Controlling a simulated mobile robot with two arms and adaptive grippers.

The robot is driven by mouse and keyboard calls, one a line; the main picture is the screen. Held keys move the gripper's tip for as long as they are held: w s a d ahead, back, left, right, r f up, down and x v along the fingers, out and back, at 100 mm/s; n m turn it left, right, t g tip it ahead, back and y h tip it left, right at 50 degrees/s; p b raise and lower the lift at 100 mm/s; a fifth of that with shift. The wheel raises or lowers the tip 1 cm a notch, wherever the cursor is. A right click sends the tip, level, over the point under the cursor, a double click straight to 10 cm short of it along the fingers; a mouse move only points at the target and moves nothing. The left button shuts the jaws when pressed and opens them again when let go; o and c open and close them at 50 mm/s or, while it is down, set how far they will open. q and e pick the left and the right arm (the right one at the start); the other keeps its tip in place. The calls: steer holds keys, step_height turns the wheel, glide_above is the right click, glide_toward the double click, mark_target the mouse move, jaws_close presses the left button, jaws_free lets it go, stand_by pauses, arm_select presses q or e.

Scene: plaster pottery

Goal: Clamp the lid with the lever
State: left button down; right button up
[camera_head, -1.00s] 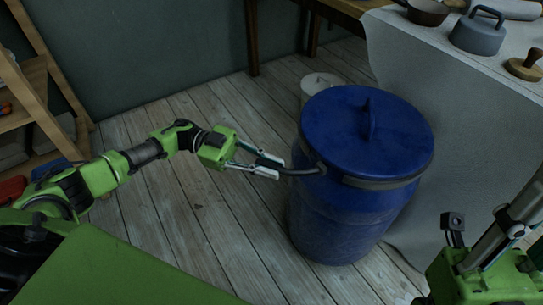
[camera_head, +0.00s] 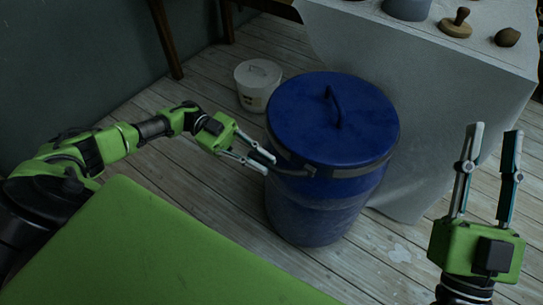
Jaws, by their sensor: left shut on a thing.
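A blue barrel (camera_head: 315,213) stands on the floor with a blue lid (camera_head: 345,118) resting on top. A dark clamp band (camera_head: 352,172) runs around the rim under the lid. The dark lever (camera_head: 265,154) is at the barrel's left side, close to the band. My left gripper (camera_head: 271,164) is shut on the lever, its fingertips right beside the barrel wall. The lever is partly hidden by the fingers. My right gripper (camera_head: 494,128) is open and empty, pointing up, to the right of the barrel.
A small white bucket (camera_head: 256,90) stands on the floor behind the barrel. A table with a grey cloth (camera_head: 435,90) is behind and to the right, with a wooden stamp (camera_head: 457,23) on it. The plank floor (camera_head: 375,258) in front is clear.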

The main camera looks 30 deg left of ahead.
arm_select(q)
steer(key=shift+w, duration=0.1)
stand_by(0.4)
steer(key=c, duration=2)
jaws_free()
steer(key=shift+w+a, duration=0.15)
steer(key=shift+a, duration=1.1)
steer(key=shift+w+a, duration=0.2)
steer(key=shift+a, duration=1.1)
steer(key=shift+w+a, duration=0.15)
steer(key=shift+a, duration=1.1)
steer(key=shift+s, duration=0.1)
